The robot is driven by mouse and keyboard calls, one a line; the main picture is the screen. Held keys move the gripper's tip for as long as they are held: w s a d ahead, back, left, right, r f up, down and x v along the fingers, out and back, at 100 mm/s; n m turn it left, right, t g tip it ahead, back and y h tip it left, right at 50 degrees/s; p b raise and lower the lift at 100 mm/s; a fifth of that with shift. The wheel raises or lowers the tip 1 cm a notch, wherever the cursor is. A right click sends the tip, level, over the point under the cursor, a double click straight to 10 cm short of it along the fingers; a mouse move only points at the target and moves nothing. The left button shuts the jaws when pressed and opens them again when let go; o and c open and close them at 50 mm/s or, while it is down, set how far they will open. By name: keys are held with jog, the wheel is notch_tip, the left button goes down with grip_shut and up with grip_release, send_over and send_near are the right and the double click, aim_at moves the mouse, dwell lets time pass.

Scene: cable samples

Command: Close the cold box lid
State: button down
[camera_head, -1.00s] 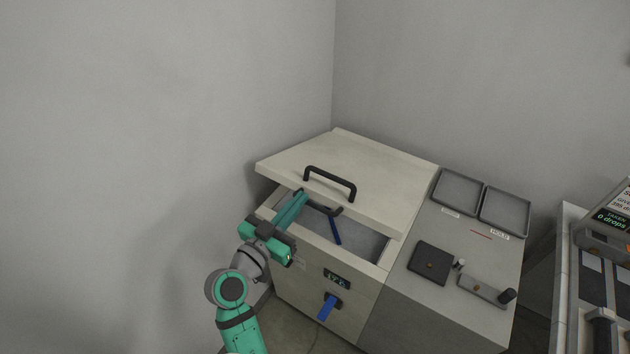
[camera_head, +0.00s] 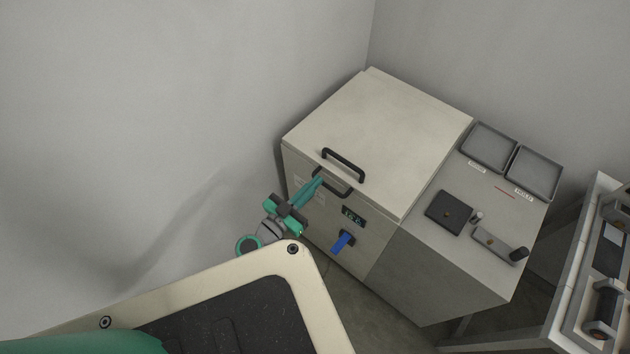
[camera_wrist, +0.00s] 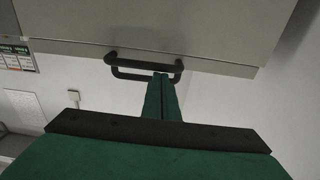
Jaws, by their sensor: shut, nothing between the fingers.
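The cold box (camera_head: 325,215) is a pale cream cabinet with a small dark display (camera_head: 353,216) on its front. Its lid (camera_head: 385,120) lies down over the top, and no opening into the box shows. A black bar handle (camera_head: 343,164) stands at the lid's front edge. A second black handle (camera_head: 343,191) is on the box front just below. My green gripper (camera_head: 318,179) is in front of the box, fingers together and empty, tips at or close to the front handle. In the wrist view the shut fingers (camera_wrist: 161,80) overlap the handle; I cannot tell whether they touch it.
A blue latch or tag (camera_head: 342,243) hangs on the box front. The counter (camera_head: 440,260) on the right holds two grey trays (camera_head: 489,148), a dark square pad (camera_head: 449,212) and a small grey device (camera_head: 495,243). The wall is close on the left.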

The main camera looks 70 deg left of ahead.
jog(key=shift+s+d+f+g, duration=0.15)
jog(key=shift+f+g, duration=0.25)
jog(key=shift+f, duration=1.05)
notch_tip(320, 180, up, 7)
jog(key=s+d+f, duration=0.4)
jog(key=s+f, duration=0.1)
jog(key=s, duration=0.3)
jog(key=shift+f+t, duration=0.15)
jog(key=shift+t, duration=0.25)
